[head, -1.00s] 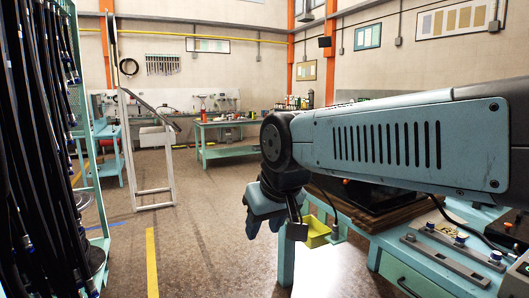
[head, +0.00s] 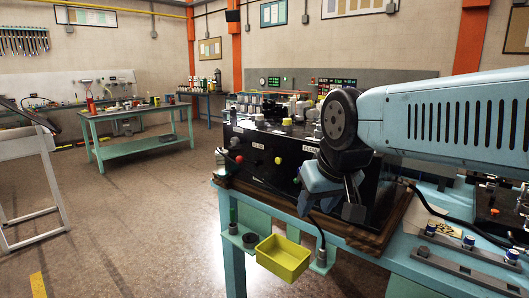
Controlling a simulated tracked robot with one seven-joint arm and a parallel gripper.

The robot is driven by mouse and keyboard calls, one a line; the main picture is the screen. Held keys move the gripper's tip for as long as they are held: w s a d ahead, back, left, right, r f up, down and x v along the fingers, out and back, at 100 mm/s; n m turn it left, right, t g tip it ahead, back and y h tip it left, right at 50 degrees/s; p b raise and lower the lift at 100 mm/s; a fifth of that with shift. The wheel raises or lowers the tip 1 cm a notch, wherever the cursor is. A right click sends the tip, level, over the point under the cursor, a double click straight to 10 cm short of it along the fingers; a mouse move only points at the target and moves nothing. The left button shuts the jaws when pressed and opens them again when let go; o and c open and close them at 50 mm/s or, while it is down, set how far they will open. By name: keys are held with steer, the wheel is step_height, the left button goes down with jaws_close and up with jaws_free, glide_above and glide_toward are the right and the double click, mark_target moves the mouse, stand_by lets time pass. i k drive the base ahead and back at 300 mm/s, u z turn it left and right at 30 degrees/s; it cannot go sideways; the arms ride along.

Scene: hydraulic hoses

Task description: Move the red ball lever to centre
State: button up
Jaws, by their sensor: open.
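A black control box (head: 262,182) stands on a wooden board on the blue bench. On its front face is a small red ball (head: 238,159) at the left, with a yellow ball (head: 278,160) to its right. The exact angle of the red ball's lever is too small to tell. My gripper (head: 331,206) hangs open and empty in front of the right part of the box, pointing down. It is well to the right of the red ball and apart from it. My wrist hides part of the box's front.
The bench (head: 420,262) carries fittings on the right. Open floor lies left, with a far workbench (head: 130,125).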

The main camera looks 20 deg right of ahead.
mark_target(240, 160)
steer(key=z, duration=0.15)
steer(key=i, duration=0.5)
steer(key=z, duration=0.35)
steer(key=k, duration=0.95)
steer(key=z, duration=0.2)
steer(key=i, duration=1.45)
steer(key=u, duration=0.15)
